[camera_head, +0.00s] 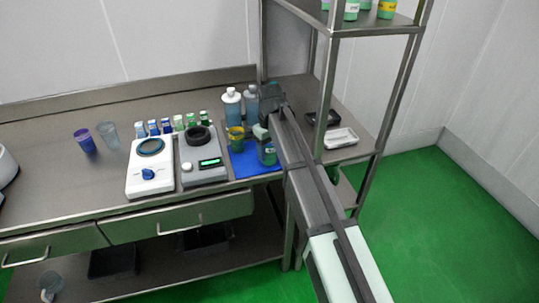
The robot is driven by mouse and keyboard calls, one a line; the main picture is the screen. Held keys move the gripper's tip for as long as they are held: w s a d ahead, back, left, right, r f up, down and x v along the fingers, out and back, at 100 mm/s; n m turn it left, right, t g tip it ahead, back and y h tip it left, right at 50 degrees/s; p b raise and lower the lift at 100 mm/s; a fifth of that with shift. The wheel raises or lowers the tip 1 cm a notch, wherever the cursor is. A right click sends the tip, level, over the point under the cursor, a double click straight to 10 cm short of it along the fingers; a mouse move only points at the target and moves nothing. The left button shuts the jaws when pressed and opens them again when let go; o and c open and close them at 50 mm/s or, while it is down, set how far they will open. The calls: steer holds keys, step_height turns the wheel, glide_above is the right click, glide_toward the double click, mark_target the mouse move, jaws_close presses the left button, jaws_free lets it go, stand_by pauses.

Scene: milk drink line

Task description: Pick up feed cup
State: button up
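No cup carries a readable label, so I cannot tell which one is the feed cup. A yellow-green cup (236,137) and a green-tinted cup (268,154) stand on the blue mat (244,168) at the right of the bench. A purple-blue cup (85,141) and a clear grey cup (108,135) stand at the left. My arm reaches in from the lower right, and my gripper (260,131) is above the mat, close to the two cups there. Its fingers are small and partly hidden, so its opening and any contact are unclear.
Two blue bottles (232,107) stand behind the mat. A white stirrer-like device (151,172) and a grey scale (202,165) stand left of it, with several small capped vials behind. A metal shelf rack (326,80) rises at the right, close to my arm.

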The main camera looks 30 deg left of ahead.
steer(key=c, duration=0.7)
step_height(320, 180, up, 9)
steer(key=s+a+n, duration=0.1)
steer(key=s+a, duration=0.3)
steer(key=a, duration=0.4)
steer(key=s+a+n, duration=0.1)
steer(key=s+a, duration=0.2)
steer(key=a, duration=0.8)
steer(key=w+a+r+m, duration=0.1)
steer(key=a, duration=0.3)
steer(key=w+a+r+m, duration=0.1)
steer(key=a, duration=0.2)
steer(key=shift+a, duration=0.35)
